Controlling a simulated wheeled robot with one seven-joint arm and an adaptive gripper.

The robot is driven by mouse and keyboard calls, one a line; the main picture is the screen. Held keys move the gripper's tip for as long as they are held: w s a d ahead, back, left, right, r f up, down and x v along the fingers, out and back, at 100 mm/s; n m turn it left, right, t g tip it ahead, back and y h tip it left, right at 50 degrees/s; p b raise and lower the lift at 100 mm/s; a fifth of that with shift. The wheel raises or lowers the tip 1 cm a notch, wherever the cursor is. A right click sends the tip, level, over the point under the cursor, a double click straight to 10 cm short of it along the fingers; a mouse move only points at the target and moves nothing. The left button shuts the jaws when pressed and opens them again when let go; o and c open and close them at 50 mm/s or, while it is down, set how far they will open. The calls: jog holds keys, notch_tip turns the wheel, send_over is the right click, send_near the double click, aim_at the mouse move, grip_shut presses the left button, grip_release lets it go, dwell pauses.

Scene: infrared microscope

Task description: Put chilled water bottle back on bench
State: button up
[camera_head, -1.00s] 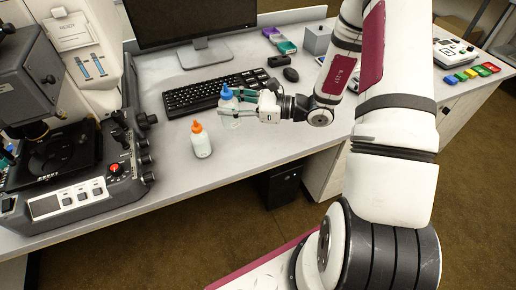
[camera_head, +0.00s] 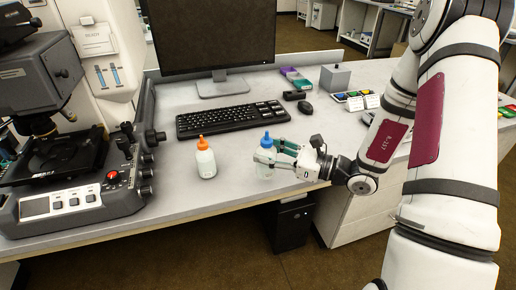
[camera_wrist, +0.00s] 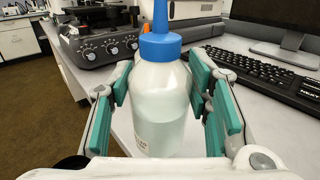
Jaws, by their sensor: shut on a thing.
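The water bottle is a translucent squeeze bottle with a blue cap (camera_head: 266,142). In the wrist view the bottle (camera_wrist: 160,100) stands upright between the teal finger pads. My gripper (camera_head: 272,158) is shut on it from the right, just right of the orange-capped bottle. The bottle is over the bench (camera_head: 228,192), near the front edge. I cannot tell whether its base touches the surface, as the fingers partly cover it.
The orange-capped bottle (camera_head: 206,160) stands close on the left. A black keyboard (camera_head: 232,119) and monitor (camera_head: 212,40) are behind. The microscope (camera_head: 75,165) fills the left side. Bare bench lies between the microscope and the orange-capped bottle.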

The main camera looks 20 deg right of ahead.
jog(key=shift+w+f+b, duration=0.25)
jog(key=shift+w+f, duration=0.5)
jog(key=shift+w, duration=1)
jog(key=shift+w+f+b, duration=0.3)
jog(key=shift+w+f, duration=0.4)
jog(key=shift+w, duration=1)
jog(key=shift+w+f+b, duration=0.25)
jog(key=shift+w+f, duration=0.5)
jog(key=shift+w, duration=1)
jog(key=shift+f, duration=0.1)
jog(key=o, duration=1.2)
